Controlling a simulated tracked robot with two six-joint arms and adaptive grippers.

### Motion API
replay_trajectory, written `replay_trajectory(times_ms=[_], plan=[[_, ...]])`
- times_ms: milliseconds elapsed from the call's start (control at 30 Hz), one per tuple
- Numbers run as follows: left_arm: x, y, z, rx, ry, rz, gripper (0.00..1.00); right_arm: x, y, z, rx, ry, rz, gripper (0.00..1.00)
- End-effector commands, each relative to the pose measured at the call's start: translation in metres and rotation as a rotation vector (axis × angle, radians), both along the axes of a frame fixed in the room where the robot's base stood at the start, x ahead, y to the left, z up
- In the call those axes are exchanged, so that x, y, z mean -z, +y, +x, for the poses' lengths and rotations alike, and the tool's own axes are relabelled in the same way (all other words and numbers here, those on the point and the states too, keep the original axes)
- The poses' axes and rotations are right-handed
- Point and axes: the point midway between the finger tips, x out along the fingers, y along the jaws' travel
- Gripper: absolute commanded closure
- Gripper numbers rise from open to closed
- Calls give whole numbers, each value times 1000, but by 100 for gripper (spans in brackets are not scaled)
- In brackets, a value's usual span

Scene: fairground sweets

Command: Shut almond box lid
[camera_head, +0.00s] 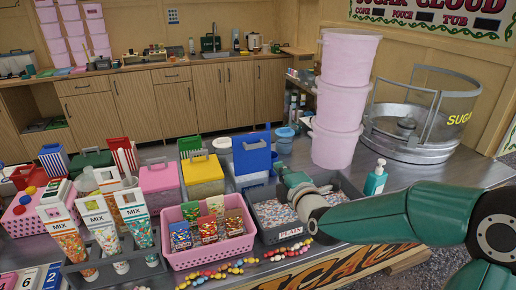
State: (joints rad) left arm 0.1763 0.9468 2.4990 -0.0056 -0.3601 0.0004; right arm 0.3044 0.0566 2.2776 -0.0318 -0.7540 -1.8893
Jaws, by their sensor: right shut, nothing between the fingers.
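A box with a raised blue lid (252,153) stands behind the pink basket, near the middle of the counter. My right gripper (280,170) is shut and empty just to the right of the lid, above the back of the grey tray. I cannot tell whether its tips touch the lid. My left gripper is not in view.
The grey PLAIN tray (345,187) of pale sweets lies under my right wrist. A pink basket (212,249) of packets stands in front. Stacked pink tubs (338,100), a pump bottle (375,180) and a sugar machine (410,145) stand right.

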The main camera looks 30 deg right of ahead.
Motion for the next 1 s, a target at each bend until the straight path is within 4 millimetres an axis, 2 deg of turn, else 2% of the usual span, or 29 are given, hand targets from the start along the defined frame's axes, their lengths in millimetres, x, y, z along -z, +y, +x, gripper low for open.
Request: replay_trajectory(times_ms=[300,500,700,1000], plan=[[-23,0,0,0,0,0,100,6,-3,69,-24,4,5,100],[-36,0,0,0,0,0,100,10,-9,106,-28,4,4,100],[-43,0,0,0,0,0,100,13,-13,125,-29,2,4,100],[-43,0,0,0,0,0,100,15,-14,129,-29,3,5,100]])
